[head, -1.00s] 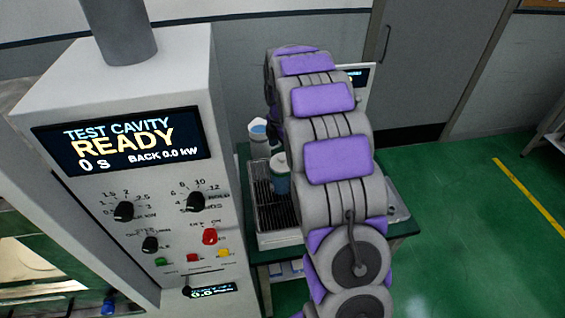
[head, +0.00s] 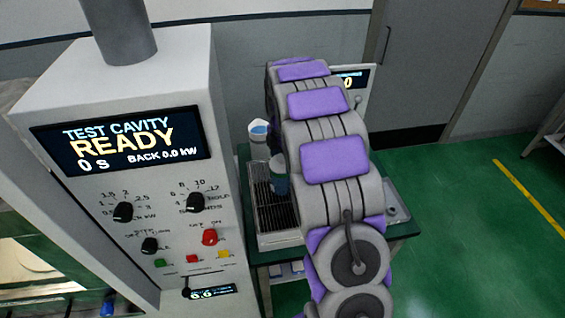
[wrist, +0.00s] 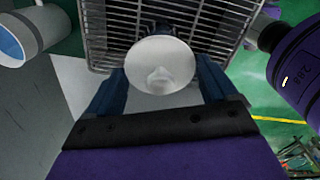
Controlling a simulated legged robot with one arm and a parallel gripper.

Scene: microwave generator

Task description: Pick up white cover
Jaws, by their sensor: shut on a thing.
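The white cover (wrist: 152,57) is a round white disc with a small raised knob, seen from above in the wrist view. My gripper (wrist: 162,70) is shut on it, with one blue finger on each side. I cannot tell whether the cover touches the container.
A white cup with blue inside (head: 258,131) stands behind the container; it also shows in the wrist view (wrist: 28,36). The wire rack (head: 272,212) lies on a green table (head: 404,228). The test cavity panel (head: 125,150) rises close on the left. Green floor is clear at right.

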